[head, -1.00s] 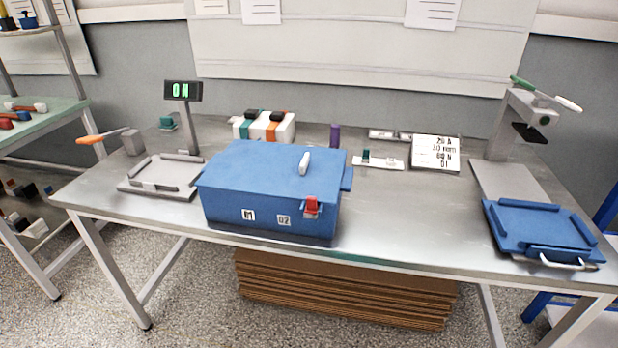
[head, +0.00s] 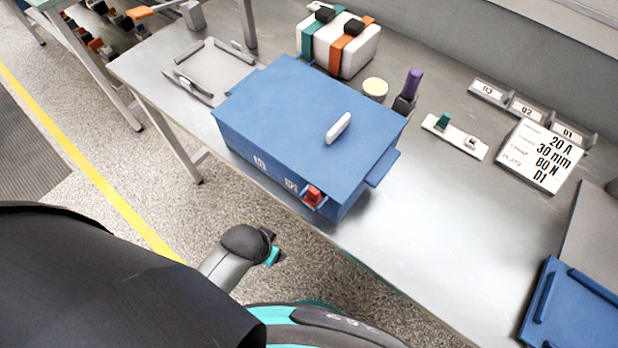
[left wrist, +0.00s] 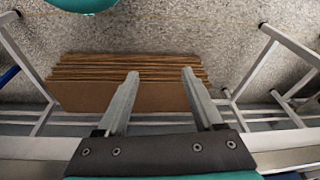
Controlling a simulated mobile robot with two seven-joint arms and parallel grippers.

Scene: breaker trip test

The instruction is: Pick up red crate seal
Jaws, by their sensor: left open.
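The red crate seal (head: 314,196) sits on the front face of the closed blue crate (head: 258,136), near its front right corner. The crate stands on the metal table near the front edge, with a white handle (head: 338,127) on its lid. In the left wrist view my left gripper (left wrist: 160,73) is open and empty, its two fingers apart above the floor and a stack of brown cardboard. The seal does not show in that view. My right gripper is not in view.
A white case with green and orange straps (head: 340,45) stands behind the crate. A purple-topped item (head: 412,84), a small white strip (head: 455,136) and a label card (head: 541,157) lie to the right. A blue tray (head: 575,312) is at lower right.

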